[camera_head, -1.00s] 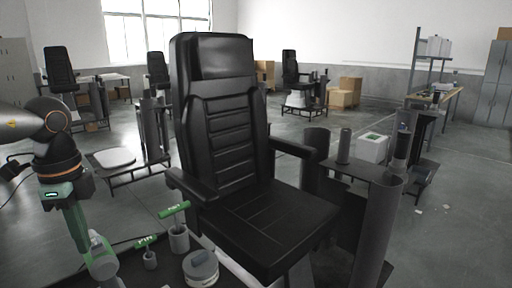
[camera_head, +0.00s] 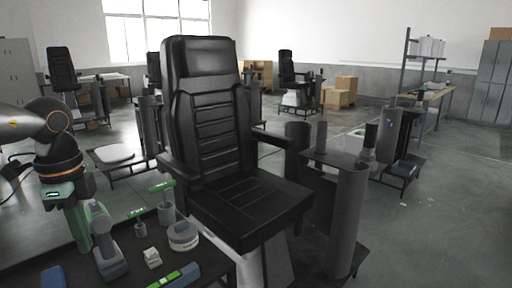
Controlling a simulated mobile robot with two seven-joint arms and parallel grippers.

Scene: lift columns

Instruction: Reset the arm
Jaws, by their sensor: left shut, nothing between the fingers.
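My left arm (camera_head: 62,165) comes in from the left edge and hangs down over the left end of a dark work surface. My left gripper (camera_head: 80,240) points downward with its green-trimmed body above it. It is shut with nothing between its fingers. It is beside a grey-green tool with a blue base (camera_head: 106,242), which stands on the surface; whether they touch I cannot tell. My right gripper is out of view.
A black padded seat (camera_head: 250,205) fills the middle, with grey columns (camera_head: 345,220) at its right. The dark work surface (camera_head: 215,262) holds a round grey container (camera_head: 183,236), green-handled tools (camera_head: 161,187), a small white piece (camera_head: 152,257) and a blue-green item (camera_head: 178,276). Open floor lies right.

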